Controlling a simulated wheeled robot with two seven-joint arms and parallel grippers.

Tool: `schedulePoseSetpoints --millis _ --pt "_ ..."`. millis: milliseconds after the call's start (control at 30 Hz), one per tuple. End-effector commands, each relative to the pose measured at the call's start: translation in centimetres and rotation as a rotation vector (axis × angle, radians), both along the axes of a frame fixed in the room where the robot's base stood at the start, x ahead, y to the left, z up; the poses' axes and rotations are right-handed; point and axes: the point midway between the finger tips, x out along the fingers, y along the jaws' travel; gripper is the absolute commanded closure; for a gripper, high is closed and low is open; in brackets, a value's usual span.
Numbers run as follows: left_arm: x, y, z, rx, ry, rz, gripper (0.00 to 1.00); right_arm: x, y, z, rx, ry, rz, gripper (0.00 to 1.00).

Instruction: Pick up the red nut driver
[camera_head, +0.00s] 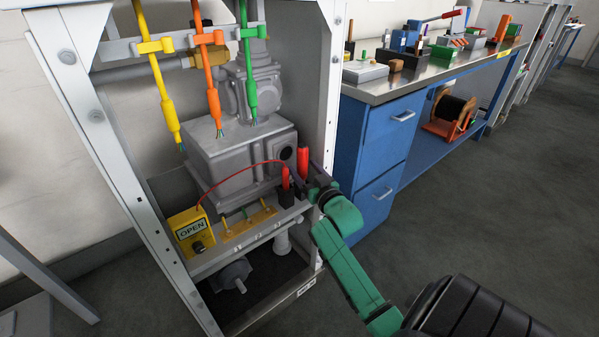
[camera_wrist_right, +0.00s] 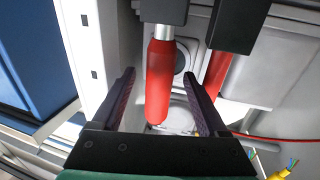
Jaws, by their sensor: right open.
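The red nut driver (camera_head: 303,161) stands upright in a black holder at the right end of the shelf inside the white frame. In the right wrist view its red handle (camera_wrist_right: 160,85) and a short metal shaft show between the two dark fingers. My right gripper (camera_head: 314,185) is beside it, open, with a finger on each side of the handle. I see gaps between the handle and both fingers. A second red handle (camera_head: 285,178), with a red wire at it, stands just left; it also shows in the right wrist view (camera_wrist_right: 232,70). My left gripper is out of view.
A yellow OPEN box (camera_head: 191,232) and a yellow rack (camera_head: 248,222) sit left on the shelf. A grey valve body (camera_head: 235,155) is behind. Yellow, orange and green cables hang above. The white frame post (camera_head: 328,90) stands close right; a blue workbench (camera_head: 385,140) lies beyond.

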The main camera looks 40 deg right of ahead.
Motion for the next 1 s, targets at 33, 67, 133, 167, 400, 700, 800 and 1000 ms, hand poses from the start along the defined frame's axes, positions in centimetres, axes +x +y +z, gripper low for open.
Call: schedulePoseSetpoints --millis 33,67,133,167,400,700,800,1000 --pt "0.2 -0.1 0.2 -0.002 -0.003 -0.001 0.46 0.7 -0.2 -0.1 0.0 -0.002 0.0 0.23" --pt "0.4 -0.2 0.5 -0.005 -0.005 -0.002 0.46 1.2 -0.3 -0.1 0.0 -0.002 0.0 0.23" --pt "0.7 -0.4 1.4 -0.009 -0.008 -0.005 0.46 2.6 -0.7 -0.2 -0.001 -0.003 -0.001 0.23" --pt "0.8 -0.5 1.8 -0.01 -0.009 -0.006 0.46 3.2 -0.9 -0.2 0.0 -0.003 -0.001 0.23" --pt "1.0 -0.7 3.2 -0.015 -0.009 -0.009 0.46 4.9 -1.3 -0.1 0.001 0.001 0.0 0.23" --pt "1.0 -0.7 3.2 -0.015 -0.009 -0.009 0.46 4.9 -1.2 -0.1 0.001 0.001 0.0 1.0" --pt "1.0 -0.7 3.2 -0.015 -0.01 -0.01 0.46 4.9 -1.2 -0.1 0.001 0.001 0.0 1.0" --pt "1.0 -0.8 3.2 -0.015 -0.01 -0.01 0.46 4.8 -1.2 -0.1 0.001 0.002 0.0 1.0"
